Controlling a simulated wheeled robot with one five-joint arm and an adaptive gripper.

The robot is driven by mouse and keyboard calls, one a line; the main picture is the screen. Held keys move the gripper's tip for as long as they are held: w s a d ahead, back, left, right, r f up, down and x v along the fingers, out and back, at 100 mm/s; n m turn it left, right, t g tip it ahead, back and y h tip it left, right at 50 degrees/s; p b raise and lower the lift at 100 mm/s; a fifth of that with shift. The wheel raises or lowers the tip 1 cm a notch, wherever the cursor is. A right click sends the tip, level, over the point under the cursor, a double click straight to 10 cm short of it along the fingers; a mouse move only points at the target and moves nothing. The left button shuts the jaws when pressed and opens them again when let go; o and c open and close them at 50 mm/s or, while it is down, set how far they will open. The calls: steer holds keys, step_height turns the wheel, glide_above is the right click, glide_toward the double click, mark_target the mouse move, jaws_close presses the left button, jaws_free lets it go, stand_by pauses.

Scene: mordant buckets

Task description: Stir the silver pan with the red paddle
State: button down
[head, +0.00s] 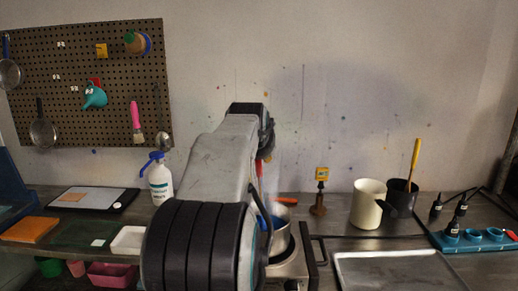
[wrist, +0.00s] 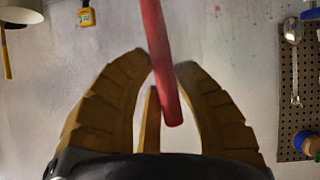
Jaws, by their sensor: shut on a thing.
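The silver pan (head: 281,241) stands on a hot plate (head: 291,268) behind my arm, which covers its left part. In the wrist view, my gripper (wrist: 164,65) is shut on the red paddle (wrist: 157,38), with its yellow-brown fingers around the handle. The handle's end pokes out between the fingers, and the paddle's far end is out of that view. In the head view, my arm hides most of the gripper and paddle. Whether the paddle reaches into the pan cannot be told.
A cream jug (head: 367,205) and a dark pot (head: 401,198) with a yellow-handled tool stand right of the pan. A metal tray (head: 400,270) lies in front of them. A white spray bottle (head: 159,180) stands left of my arm. A pegboard (head: 70,85) hangs behind.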

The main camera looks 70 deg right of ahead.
steer(key=shift+s+a+b, duration=0.15)
steer(key=shift+a+b, duration=0.25)
steer(key=shift+a, duration=0.1)
steer(key=shift+s+a+b, duration=0.15)
steer(key=shift+a+b, duration=0.25)
steer(key=shift+a, duration=0.1)
steer(key=shift+w+d+r+p, duration=0.1)
steer(key=shift+w+d+p, duration=0.05)
steer(key=shift+d+p, duration=0.35)
steer(key=shift+a+b, duration=0.5)
steer(key=shift+a, duration=0.05)
stand_by(0.6)
stand_by(0.6)
